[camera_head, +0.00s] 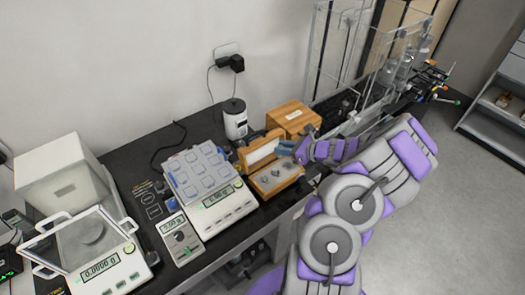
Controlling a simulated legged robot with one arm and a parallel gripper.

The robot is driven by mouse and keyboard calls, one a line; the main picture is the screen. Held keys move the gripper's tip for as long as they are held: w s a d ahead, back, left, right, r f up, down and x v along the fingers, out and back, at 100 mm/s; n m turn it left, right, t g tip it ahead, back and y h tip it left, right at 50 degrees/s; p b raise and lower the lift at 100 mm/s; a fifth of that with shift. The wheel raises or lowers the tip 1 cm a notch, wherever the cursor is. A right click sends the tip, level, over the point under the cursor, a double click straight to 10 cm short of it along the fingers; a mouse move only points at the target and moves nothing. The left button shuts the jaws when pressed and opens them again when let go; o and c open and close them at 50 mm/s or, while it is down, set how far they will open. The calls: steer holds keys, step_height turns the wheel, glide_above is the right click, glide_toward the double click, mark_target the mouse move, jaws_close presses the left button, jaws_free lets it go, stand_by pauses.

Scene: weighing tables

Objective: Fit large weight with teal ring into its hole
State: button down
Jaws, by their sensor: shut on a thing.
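A wooden weight block (289,184) with an open upright lid (262,152) sits on the black bench, right of the scales. Several small grey weights or holes show in its top; they are too small to tell apart. My gripper (283,149) reaches in from the right, just above the back right part of the block, by the lid's right end. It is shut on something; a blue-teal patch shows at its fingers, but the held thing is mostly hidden. I cannot make out the weight with the teal ring clearly, or whether it touches the block.
A scale (222,213) with a patterned pan stands left of the block. Another scale (105,268) is at far left. A clear enclosure (325,50) stands behind right.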

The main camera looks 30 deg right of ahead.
steer(key=shift+m, duration=0.3)
steer(key=d+f+b, duration=0.1)
steer(key=f+b, duration=0.1)
steer(key=f, duration=0.1)
steer(key=s+d+f+b, duration=0.1)
steer(key=f, duration=0.1)
steer(key=shift+d+f+b, duration=0.1)
steer(key=shift+d+b, duration=0.25)
steer(key=shift+d+f+b, duration=0.4)
steer(key=shift+d+f, duration=0.15)
steer(key=shift+f, duration=0.1)
steer(key=shift+a+r, duration=0.2)
steer(key=shift+a, duration=0.35)
steer(key=shift+d, duration=0.15)
steer(key=shift+s+d+p, duration=0.1)
steer(key=shift+d+p, duration=0.25)
steer(key=shift+f, duration=0.1)
